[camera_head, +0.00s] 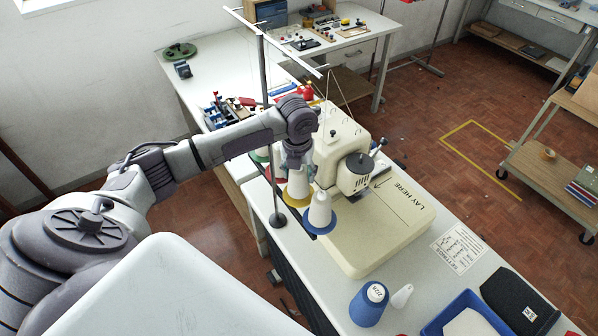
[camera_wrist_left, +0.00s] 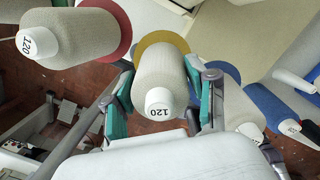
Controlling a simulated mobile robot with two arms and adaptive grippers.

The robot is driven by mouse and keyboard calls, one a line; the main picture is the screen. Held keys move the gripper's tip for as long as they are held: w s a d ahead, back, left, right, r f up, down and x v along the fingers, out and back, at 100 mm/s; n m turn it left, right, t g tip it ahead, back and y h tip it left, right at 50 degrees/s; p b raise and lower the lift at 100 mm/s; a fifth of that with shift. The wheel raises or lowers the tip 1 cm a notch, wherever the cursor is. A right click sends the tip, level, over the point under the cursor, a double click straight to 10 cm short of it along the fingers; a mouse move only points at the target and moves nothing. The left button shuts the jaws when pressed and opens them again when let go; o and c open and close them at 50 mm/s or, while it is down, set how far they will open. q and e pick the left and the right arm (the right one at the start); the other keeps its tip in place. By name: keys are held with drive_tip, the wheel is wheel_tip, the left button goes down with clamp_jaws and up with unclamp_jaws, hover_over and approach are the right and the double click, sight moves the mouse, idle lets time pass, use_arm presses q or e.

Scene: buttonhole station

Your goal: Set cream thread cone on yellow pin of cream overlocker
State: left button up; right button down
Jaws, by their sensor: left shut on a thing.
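My left gripper (camera_head: 298,162) is shut on the cream thread cone (camera_head: 298,184), which stands upright over the yellow disc (camera_head: 289,202) beside the cream overlocker (camera_head: 341,146). In the left wrist view the cone (camera_wrist_left: 158,72), labelled 120, sits between the teal fingers of the gripper (camera_wrist_left: 164,104). The yellow disc (camera_wrist_left: 150,45) shows around the cone's wide end. The yellow pin itself is hidden by the cone, and I cannot tell whether the cone rests fully on the disc. My right gripper is not in view.
A pale cone (camera_head: 320,208) on a blue disc stands close in front; another (camera_wrist_left: 70,42) on a red disc is at the other side. The thread stand's pole (camera_head: 262,75) rises close by. A blue cone (camera_head: 368,303) and blue tray (camera_head: 436,326) are on the near table.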

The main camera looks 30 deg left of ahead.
use_arm(q)
drive_tip(key=shift+f, duration=0.45)
drive_tip(key=o, duration=1.3)
drive_tip(key=shift+o, duration=0.2)
drive_tip(key=r, duration=0.4)
drive_tip(key=s+r, duration=0.1)
drive_tip(key=r, duration=0.7)
drive_tip(key=shift+s+d, duration=0.15)
drive_tip(key=shift+d, duration=0.1)
drive_tip(key=shift+f, duration=0.1)
